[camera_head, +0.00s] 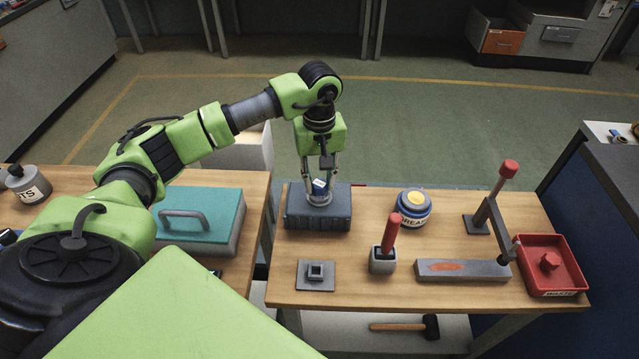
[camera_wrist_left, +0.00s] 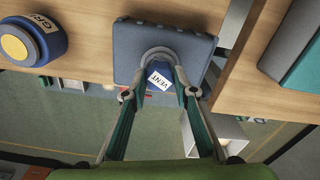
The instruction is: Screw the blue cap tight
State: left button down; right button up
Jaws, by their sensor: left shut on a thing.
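The blue cap (camera_head: 319,186) has a white label, which reads VENT in the left wrist view (camera_wrist_left: 160,78). It sits on a pale round neck on top of a blue-grey block (camera_head: 330,220), which also shows in the left wrist view (camera_wrist_left: 133,45). My left gripper (camera_head: 319,195) points down from above and is shut on the cap, one finger on each side, as the left wrist view (camera_wrist_left: 160,90) also shows. The thread is hidden, so I cannot tell how tight the cap is. My right gripper is not in view.
A grease can (camera_head: 413,209) stands right of the block. In front are a grey square fitting (camera_head: 316,276) and a red-handled tool in a holder (camera_head: 386,250). A lever press (camera_head: 486,220) and a red tray (camera_head: 555,262) are at right. A teal-lidded case (camera_head: 205,222) lies on the left table.

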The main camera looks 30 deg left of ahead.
pick_arm(q)
jog(key=shift+m+b, duration=0.3)
jog(key=shift+m, duration=0.4)
jog(key=shift+a+f+m+b, duration=0.1)
jog(key=shift+f+m+b, duration=0.05)
jog(key=shift+m+b, duration=0.4)
jog(key=m+b, duration=0.1)
jog(key=m, duration=0.1)
jog(key=shift+m, duration=0.35)
jog(key=m+b, duration=0.1)
jog(key=m, duration=0.2)
jog(key=c, duration=1.2)
grip_release()
